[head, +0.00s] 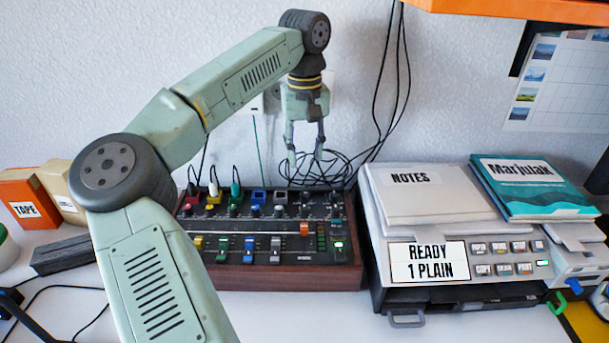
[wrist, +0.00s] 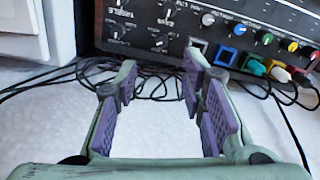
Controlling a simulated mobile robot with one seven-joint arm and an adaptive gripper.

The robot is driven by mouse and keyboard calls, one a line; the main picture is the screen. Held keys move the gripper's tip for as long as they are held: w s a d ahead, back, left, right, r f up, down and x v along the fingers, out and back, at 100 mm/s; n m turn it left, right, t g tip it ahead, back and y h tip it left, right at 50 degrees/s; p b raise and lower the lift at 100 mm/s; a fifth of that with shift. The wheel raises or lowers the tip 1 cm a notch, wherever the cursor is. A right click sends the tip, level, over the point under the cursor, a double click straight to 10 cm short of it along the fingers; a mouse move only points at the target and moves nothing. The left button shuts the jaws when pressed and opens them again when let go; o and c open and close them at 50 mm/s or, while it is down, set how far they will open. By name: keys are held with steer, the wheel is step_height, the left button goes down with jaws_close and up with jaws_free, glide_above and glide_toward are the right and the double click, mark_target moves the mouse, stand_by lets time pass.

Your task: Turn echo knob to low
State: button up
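The mixer (head: 290,277) with a dark panel and wooden front stands on the desk in the head view. Its panel (wrist: 180,14) shows upside down at the top of the wrist view, with small black knobs (wrist: 168,22) at its left and a row of colored-cap knobs (wrist: 239,28). The lettering is too small and blurred to tell which knob is the echo knob. My gripper (head: 305,160) hangs above and behind the mixer's back edge. In the wrist view my gripper (wrist: 160,82) is open and empty, its purple pads apart, touching no knob.
Loose black cables (wrist: 150,78) lie behind the mixer under my gripper. Several plugs (wrist: 278,75) stand up along its back edge. A printer (head: 378,240) bearing a notes stack (head: 420,195) and teal book (head: 535,190) is close on the right. Orange tape box (head: 30,195) stands far left.

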mark_target(304, 194)
step_height(304, 194, down, 11)
steer(key=shift+s+a+r+p, duration=0.1)
steer(key=shift+s+r+p, duration=0.05)
steer(key=shift+p, duration=0.7)
jaws_close()
